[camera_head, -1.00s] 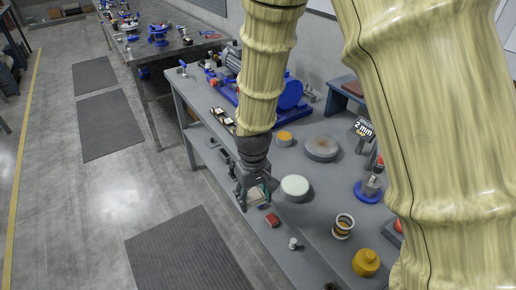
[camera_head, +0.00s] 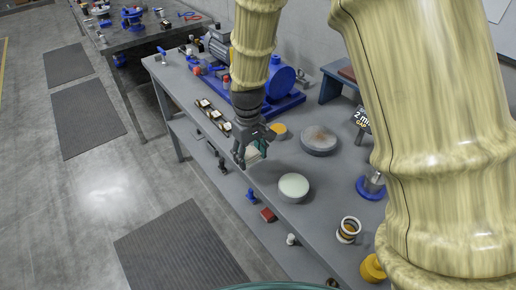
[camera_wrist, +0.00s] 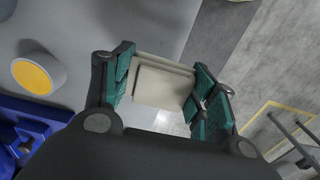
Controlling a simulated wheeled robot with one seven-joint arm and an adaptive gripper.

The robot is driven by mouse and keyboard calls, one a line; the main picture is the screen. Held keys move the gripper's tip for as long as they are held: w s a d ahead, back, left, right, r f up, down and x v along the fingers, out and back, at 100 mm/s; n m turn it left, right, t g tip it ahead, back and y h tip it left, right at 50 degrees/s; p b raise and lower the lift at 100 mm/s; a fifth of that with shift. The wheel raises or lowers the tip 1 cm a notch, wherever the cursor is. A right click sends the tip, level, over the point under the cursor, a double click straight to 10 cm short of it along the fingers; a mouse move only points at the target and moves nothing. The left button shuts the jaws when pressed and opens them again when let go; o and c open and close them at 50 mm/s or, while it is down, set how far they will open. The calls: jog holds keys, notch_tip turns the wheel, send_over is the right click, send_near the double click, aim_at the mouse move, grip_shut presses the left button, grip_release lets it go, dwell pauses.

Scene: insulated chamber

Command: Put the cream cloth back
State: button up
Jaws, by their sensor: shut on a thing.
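The cream cloth (camera_wrist: 160,82) is a folded, flat, squarish piece between the green finger pads in the wrist view. My gripper (camera_wrist: 163,92) is shut on it. In the head view my gripper (camera_head: 252,152) hangs near the front edge of the grey bench (camera_head: 262,178), behind and left of a round pot with a pale green top (camera_head: 293,186). The cloth shows there only as a small pale patch, mostly hidden by the fingers. In the wrist view it is clear of the bench surface, with floor beyond it.
A yellow-topped round pot (camera_head: 279,131) and a brown-topped one (camera_head: 319,140) stand close by. A blue machine base (camera_head: 285,105) lies behind my gripper. A red block (camera_head: 268,215) and a blue fitting (camera_head: 252,195) are at the front. A ringed cylinder (camera_head: 348,230) stands nearer.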

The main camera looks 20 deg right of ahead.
aim_at(258, 152)
jog(key=w+d, duration=0.2)
jog(key=w+d+p, duration=0.1)
jog(key=w, duration=0.1)
jog(key=shift+d+f, duration=0.25)
jog(key=shift+d, duration=0.15)
jog(key=shift+f+p, duration=0.6)
jog(key=shift+f, duration=1.15)
jog(key=shift+f, duration=0.15)
jog(key=o, duration=1.1)
jog(key=shift+c, duration=0.2)
notch_tip(258, 152, up, 12)
jog(key=b, duration=0.2)
